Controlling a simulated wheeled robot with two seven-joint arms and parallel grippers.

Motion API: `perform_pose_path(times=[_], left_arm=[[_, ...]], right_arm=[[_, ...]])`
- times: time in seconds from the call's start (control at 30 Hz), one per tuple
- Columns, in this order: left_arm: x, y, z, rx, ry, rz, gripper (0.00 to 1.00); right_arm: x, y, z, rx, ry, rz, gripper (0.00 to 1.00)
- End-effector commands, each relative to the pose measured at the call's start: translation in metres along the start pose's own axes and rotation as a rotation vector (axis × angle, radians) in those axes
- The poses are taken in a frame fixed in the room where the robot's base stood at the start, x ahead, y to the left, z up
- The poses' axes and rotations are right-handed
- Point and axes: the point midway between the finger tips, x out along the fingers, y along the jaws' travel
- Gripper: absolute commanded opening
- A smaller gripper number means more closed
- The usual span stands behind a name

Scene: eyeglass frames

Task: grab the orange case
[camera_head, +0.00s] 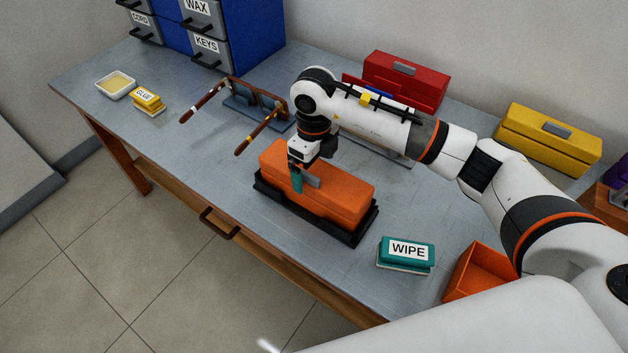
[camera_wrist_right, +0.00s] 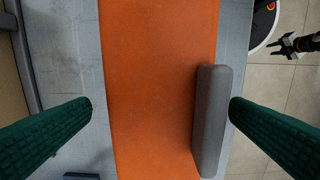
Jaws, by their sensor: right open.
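The orange case (camera_head: 335,200) is a long closed box with a grey latch (camera_head: 312,181), lying in a black tray (camera_head: 350,236) near the table's front edge. My right gripper (camera_head: 298,180) points down over the case's left part. In the right wrist view the orange case (camera_wrist_right: 150,60) runs between the two green fingers of my right gripper (camera_wrist_right: 161,104), with gaps beside it. The grey latch (camera_wrist_right: 211,120) lies close to the right finger. The gripper is open and holds nothing.
Eyeglass frames (camera_head: 236,100) stand on a blue holder behind the case. A teal WIPE block (camera_head: 405,254) and an open orange box (camera_head: 474,272) lie to the right. Red (camera_head: 405,80) and yellow (camera_head: 548,138) cases stand at the back.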

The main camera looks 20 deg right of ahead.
Motion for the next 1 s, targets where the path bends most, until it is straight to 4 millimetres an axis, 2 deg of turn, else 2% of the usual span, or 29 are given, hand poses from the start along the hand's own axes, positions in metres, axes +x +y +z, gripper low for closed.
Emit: perform_pose_path(times=[0.13, 0.37, 0.47, 0.8, 1.0], left_arm=[[-0.003, 0.0, 0.004, 0.0, -0.006, 0.0, 0.36], [-0.003, 0.0, 0.003, 0.0, -0.005, 0.0, 0.36], [-0.003, 0.0, 0.002, 0.0, -0.004, 0.0, 0.36], [-0.003, 0.0, -0.001, 0.0, 0.002, 0.0, 0.36], [-0.003, 0.0, -0.002, 0.0, 0.002, -0.001, 0.36]], right_arm=[[0.015, 0.0, 0.0, 0.001, 0.0, 0.0, 1.0], [0.017, 0.001, 0.0, 0.0, 0.001, 0.002, 1.0], [0.017, 0.001, 0.0, 0.001, 0.001, 0.001, 0.87], [0.017, 0.001, 0.0, 0.001, 0.002, 0.001, 0.31], [0.016, 0.001, -0.001, 0.001, 0.003, 0.002, 0.29]])
